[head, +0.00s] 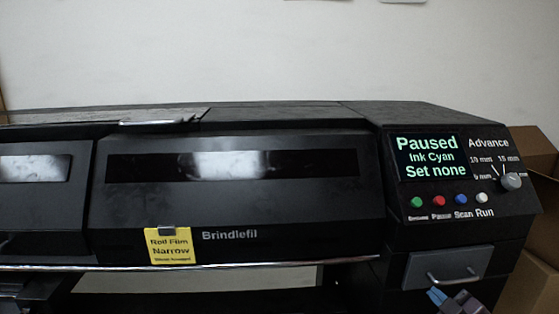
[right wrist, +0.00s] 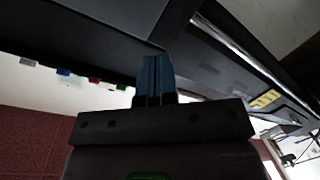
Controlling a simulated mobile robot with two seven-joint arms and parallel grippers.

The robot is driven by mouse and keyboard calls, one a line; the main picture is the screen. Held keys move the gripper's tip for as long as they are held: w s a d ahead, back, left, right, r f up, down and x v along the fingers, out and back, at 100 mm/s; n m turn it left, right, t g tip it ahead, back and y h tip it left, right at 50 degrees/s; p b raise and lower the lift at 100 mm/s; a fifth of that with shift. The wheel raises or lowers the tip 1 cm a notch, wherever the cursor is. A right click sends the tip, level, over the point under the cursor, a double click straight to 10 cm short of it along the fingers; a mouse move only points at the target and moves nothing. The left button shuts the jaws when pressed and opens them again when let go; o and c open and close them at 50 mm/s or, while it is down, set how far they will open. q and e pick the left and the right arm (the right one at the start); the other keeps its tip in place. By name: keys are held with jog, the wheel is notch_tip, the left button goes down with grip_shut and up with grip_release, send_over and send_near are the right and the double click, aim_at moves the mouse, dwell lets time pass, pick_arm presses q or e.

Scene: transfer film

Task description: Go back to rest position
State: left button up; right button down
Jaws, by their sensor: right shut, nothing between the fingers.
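My right gripper (head: 437,296) shows at the lower right of the head view, just in front of the grey drawer (head: 446,268) under the control panel. In the right wrist view its blue fingers (right wrist: 154,78) are together with nothing between them. The black printer (head: 290,218) fills the middle of the head view. Its screen (head: 428,157) reads "Paused, Ink Cyan, Set none". My left gripper is not clearly seen in either view.
Green, red, blue and white buttons (head: 439,201) and a round knob (head: 511,181) sit on the panel. A yellow "Roll Film Narrow" tag (head: 170,247) hangs on the front. A cardboard box (head: 536,160) stands at the right.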

jog(key=s+a+f+m+g+h, duration=0.1)
jog(key=s+a+f+m+g, duration=0.1)
jog(key=s+f, duration=0.8)
jog(key=s+a+f+m+g+h, duration=0.1)
jog(key=s+a+f+m+g, duration=0.1)
jog(key=s+a+f+m, duration=0.2)
jog(key=s+f+m, duration=0.3)
jog(key=s+f, duration=0.4)
jog(key=shift+h, duration=0.4)
jog(key=shift+s, duration=0.1)
